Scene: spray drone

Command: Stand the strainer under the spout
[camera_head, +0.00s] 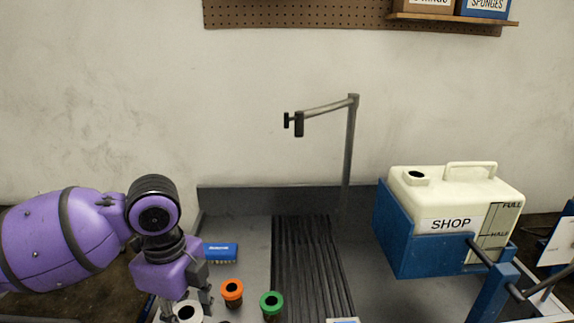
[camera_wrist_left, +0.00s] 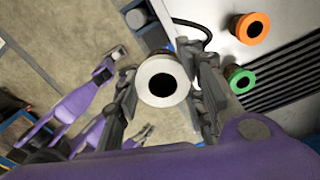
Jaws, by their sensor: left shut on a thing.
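A white round-rimmed strainer (camera_wrist_left: 162,83) with a dark centre is between the fingers of my left gripper (camera_wrist_left: 163,92), which is shut on it. In the head view the strainer (camera_head: 188,312) shows at the bottom edge, partly cut off, below my left gripper (camera_head: 188,304). Two similar pieces, an orange-rimmed one (camera_head: 232,288) and a green-rimmed one (camera_head: 271,302), stand to its right. The spout (camera_head: 299,124) hangs from the arm of a grey post, above and well to the right of my left gripper. My right gripper does not show.
A ribbed dark strip (camera_head: 305,262) lies on the grey bench below the spout. A blue brush (camera_head: 221,252) lies behind the orange piece. A cream SHOP tank (camera_head: 452,200) in a blue cradle (camera_head: 425,257) stands at the right.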

